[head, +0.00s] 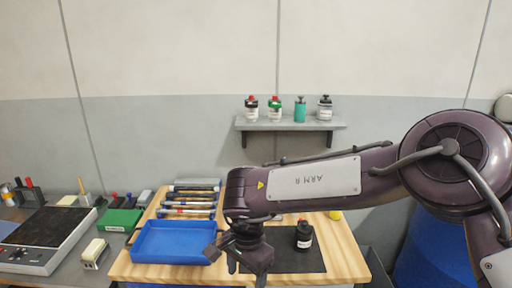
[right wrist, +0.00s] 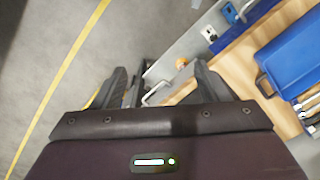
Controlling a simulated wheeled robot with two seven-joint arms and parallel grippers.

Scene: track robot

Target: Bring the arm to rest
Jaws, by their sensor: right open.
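My right arm (head: 313,178), marked ARM R, reaches in from the right across the wooden table (head: 345,250). Its right gripper (head: 240,262) hangs low near the table's front, just right of the blue tray (head: 172,243). In the right wrist view the two fingers of the gripper (right wrist: 162,88) stand apart with nothing held between them. That view also shows the blue tray (right wrist: 296,62) at the right. My left gripper is in neither view.
A black-capped bottle (head: 304,236) stands on a dark mat (head: 290,263) right of the gripper. Several bottles stand on a wall shelf (head: 290,125). A scale-like device (head: 45,238) sits at the left. The right wrist view shows open floor (right wrist: 42,60) with yellow lines.

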